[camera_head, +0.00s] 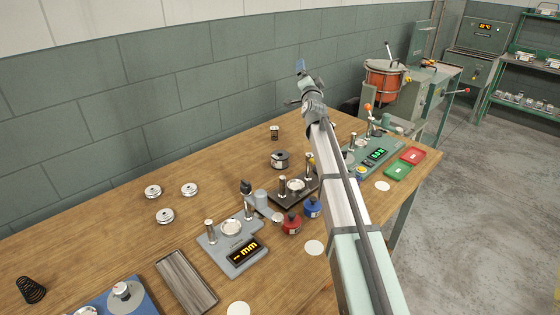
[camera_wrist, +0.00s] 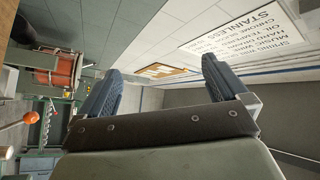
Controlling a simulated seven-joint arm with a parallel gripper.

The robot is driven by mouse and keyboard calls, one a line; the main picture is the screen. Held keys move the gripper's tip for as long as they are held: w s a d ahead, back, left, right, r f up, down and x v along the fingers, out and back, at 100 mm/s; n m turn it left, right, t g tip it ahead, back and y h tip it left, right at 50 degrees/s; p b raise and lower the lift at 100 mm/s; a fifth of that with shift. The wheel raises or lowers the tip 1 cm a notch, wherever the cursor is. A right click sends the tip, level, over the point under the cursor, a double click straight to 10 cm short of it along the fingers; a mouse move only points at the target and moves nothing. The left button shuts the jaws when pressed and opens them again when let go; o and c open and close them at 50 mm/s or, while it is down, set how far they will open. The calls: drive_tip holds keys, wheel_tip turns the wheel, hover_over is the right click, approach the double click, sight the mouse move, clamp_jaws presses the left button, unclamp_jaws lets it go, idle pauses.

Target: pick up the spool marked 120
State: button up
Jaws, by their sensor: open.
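A dark spool (camera_head: 280,159) with a pale label stands on the wooden table (camera_head: 105,235), near the middle. A smaller dark spool-like piece (camera_head: 275,132) stands behind it, close to the wall. Three silver discs, possibly spools, lie to the left: one at the upper left (camera_head: 153,191), one at the right (camera_head: 189,189) and one in front (camera_head: 165,216). No mark 120 is readable on any of them. My gripper (camera_head: 301,66) is raised above the table's back edge, away from all of these. The wrist view shows its two fingers (camera_wrist: 160,85) apart with nothing between them.
A grey device with an amber display (camera_head: 245,252), a black device (camera_head: 296,187), red (camera_head: 291,223) and blue (camera_head: 312,207) pots stand at the front. Farther right are a green device (camera_head: 376,155) and red (camera_head: 412,155) and green (camera_head: 397,171) trays. The table's left middle is mostly clear.

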drive_tip(key=s+a+r+y, duration=0.1)
drive_tip(key=a, duration=0.5)
drive_tip(key=m+g+y, duration=0.3)
drive_tip(key=m+g, duration=0.5)
drive_tip(key=m, duration=1.2)
hover_over(279, 155)
drive_tip(key=s+d, duration=0.1)
drive_tip(key=s, duration=0.1)
wheel_tip(279, 155, down, 20)
drive_tip(key=shift+s+f+m, duration=0.25)
drive_tip(key=shift+f+m, duration=0.15)
drive_tip(key=shift+m, duration=0.3)
drive_tip(key=shift+s+f+g, duration=0.1)
drive_tip(key=shift+f+g, duration=0.2)
drive_tip(key=shift+f, duration=2.2)
wheel_tip(279, 155, down, 2)
drive_tip(key=shift+f, duration=0.1)
drive_tip(key=shift+x, duration=1.6)
drive_tip(key=c, duration=1.3)
